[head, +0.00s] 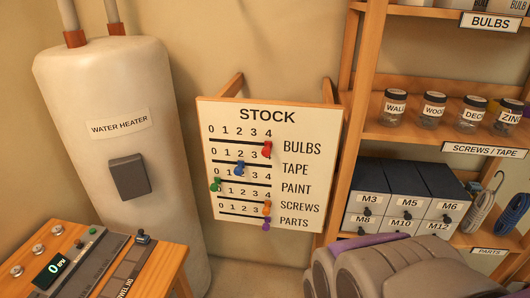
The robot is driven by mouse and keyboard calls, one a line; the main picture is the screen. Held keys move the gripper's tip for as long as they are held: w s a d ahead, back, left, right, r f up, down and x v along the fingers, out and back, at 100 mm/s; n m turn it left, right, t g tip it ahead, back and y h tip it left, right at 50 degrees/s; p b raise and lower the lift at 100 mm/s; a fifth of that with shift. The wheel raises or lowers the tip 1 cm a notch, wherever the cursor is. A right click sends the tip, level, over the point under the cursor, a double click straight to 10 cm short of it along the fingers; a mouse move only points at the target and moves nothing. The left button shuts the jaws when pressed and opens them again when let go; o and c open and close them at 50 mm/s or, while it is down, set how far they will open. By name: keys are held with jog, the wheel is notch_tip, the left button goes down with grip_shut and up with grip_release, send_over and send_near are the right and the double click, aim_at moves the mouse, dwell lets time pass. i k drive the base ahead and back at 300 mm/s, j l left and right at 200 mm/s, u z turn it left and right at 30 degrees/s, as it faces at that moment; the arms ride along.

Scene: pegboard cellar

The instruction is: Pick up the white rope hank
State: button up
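A pale, grey-white rope hank (482,208) lies at the right on the lowest visible shelf, just right of the small drawers. It looks bundled, with a thin loop rising at its top. A blue rope hank (512,213) lies close beside it on the right.
A drawer block (407,199) stands left of the hanks; jars (433,111) sit one shelf above. A stock board (266,164) with coloured pegs, a water heater (112,115) and a control desk (94,262) stand farther left.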

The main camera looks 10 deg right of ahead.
aim_at(486, 200)
jog(key=z, duration=1.9)
jog(key=i+j+z, duration=0.15)
jog(key=i+z, duration=0.3)
jog(key=i, duration=0.2)
